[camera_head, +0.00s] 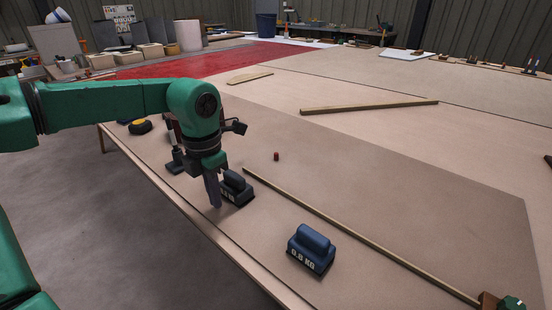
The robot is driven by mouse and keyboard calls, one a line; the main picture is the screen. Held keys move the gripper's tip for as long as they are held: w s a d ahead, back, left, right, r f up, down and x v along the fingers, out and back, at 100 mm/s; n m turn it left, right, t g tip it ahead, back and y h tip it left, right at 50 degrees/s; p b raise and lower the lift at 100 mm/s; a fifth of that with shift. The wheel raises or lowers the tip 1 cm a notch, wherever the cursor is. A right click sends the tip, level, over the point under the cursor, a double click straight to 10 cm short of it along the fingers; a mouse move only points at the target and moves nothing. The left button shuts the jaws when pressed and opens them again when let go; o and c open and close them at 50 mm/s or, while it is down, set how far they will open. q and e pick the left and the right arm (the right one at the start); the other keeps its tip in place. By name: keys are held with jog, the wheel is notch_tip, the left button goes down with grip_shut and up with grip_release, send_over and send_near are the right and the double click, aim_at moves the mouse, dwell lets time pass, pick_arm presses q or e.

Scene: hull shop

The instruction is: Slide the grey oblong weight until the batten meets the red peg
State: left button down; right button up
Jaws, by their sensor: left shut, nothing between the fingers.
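The batten (350,231) is a long thin wooden strip running down to the lower right. The small red peg (276,156) stands on the far side of the batten, with a visible gap between them. My left gripper (214,199) is shut and empty, pointing down just left of the weight; I cannot tell whether it touches it. My right gripper is not in view.
A second weight, bluer and marked 0.8 KG (312,249), stands nearer on the board. A brown and green block (490,300) sits at the batten's lower right end. A thicker wooden strip (370,107) lies farther back. The board between is clear.

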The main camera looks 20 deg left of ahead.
aim_at(240, 178)
pick_arm(q)
jog(key=shift+w+r, duration=0.1)
dwell(0.6)
jog(key=shift+w+d+p, duration=0.25)
jog(key=shift+w+d, duration=0.1)
jog(key=shift+w, duration=0.8)
jog(key=shift+w+d+p, duration=0.25)
jog(key=shift+w+d, duration=0.05)
jog(key=shift+w, duration=0.8)
jog(key=shift+w+d+p, duration=0.25)
jog(key=shift+w+d, duration=0.1)
jog(key=shift+w, duration=0.8)
jog(key=shift+w+d+p, duration=0.2)
jog(key=shift+w, duration=0.45)
jog(key=shift+w+d+p, duration=0.15)
jog(key=shift+w+d, duration=0.1)
jog(key=shift+w, duration=0.4)
jog(key=shift+w+d+p, duration=0.2)
jog(key=shift+w, duration=0.45)
jog(key=shift+w+d+r+p, duration=0.1)
jog(key=shift+w+d+p, duration=0.2)
jog(key=shift+w+p, duration=0.4)
jog(key=shift+w+d+p, duration=0.25)
jog(key=shift+w+p, duration=0.25)
jog(key=shift+w, duration=0.4)
